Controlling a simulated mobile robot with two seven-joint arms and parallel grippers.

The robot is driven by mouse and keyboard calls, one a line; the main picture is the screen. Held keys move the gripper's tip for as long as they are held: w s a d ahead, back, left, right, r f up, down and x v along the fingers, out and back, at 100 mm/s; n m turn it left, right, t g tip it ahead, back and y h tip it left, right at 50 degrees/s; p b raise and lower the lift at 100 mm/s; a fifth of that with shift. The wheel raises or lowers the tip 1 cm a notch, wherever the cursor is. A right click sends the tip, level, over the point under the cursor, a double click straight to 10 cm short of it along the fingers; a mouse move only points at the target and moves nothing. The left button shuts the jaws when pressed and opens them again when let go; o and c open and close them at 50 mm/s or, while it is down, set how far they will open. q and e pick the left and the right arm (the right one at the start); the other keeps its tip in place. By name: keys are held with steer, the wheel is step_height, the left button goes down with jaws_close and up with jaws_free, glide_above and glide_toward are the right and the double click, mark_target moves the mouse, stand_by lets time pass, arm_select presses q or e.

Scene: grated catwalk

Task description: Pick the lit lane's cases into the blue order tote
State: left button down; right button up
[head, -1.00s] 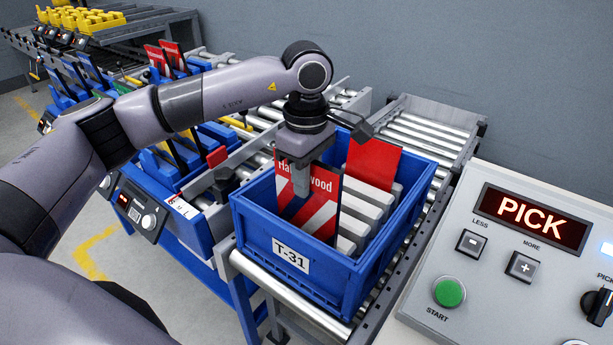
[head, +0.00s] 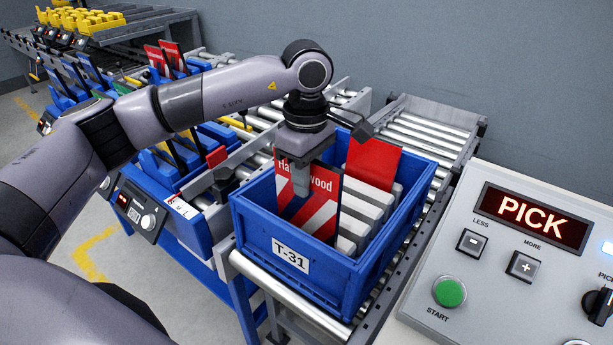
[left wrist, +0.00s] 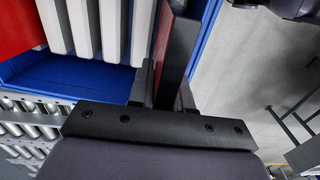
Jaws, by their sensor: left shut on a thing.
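The blue order tote (head: 335,285), labelled T-31, stands on a roller conveyor. A flat red-and-white case (head: 322,222) with part-hidden lettering stands upright inside its near left part. My left gripper (head: 300,180) reaches down into the tote and is shut on this case's upper part. Its fingers (left wrist: 168,60) show in the left wrist view beside the tote wall (left wrist: 205,40). Another red case (head: 373,163) stands at the tote's far side. Pale grey upright slabs (head: 362,205) fill the space between. My right gripper is out of view.
A grey panel (head: 530,250) with a PICK display and a green START button is at the right. Blue lanes (head: 200,232) with displays, some holding red cases (head: 172,55), lie at the left. Empty rollers (head: 430,130) run behind the tote.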

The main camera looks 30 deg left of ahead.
mark_target(307, 213)
arm_select(q)
steer(key=shift+f, duration=0.15)
steer(key=shift+f+b, duration=2.25)
steer(key=shift+f, duration=0.55)
steer(key=shift+f+b, duration=0.95)
steer(key=shift+f, duration=0.4)
steer(key=c, duration=0.6)
jaws_free()
steer(key=shift+o, duration=0.2)
steer(key=shift+r, duration=0.1)
